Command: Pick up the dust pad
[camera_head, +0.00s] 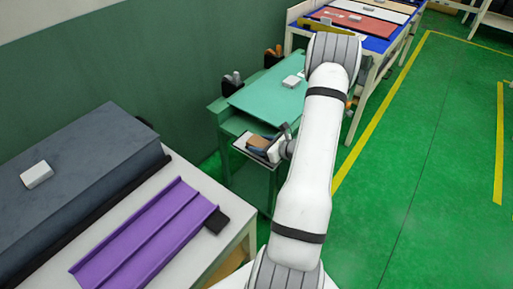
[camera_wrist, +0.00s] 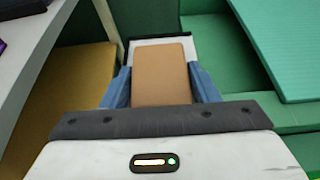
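The dust pad looks to be the tan block (camera_wrist: 161,75) in the middle of the wrist view. It also shows in the head view (camera_head: 257,142), small and partly hidden by my gripper. My gripper (camera_wrist: 161,80) has a blue finger along each long side of the block, with no clear gap on either side. In the head view my gripper (camera_head: 267,146) is low over a small pale tray (camera_head: 243,141) on the green stand. The tray's white surface with a dark rim (camera_wrist: 158,39) shows beyond the block. Whether the block still touches the tray cannot be told.
A teal board (camera_head: 262,98) with a white block (camera_head: 291,81) lies beside the tray. A purple channel piece (camera_head: 145,235) lies on the near white table. A grey box (camera_head: 75,150) with a white block (camera_head: 36,174) stands at left. Green floor (camera_head: 425,150) is clear at right.

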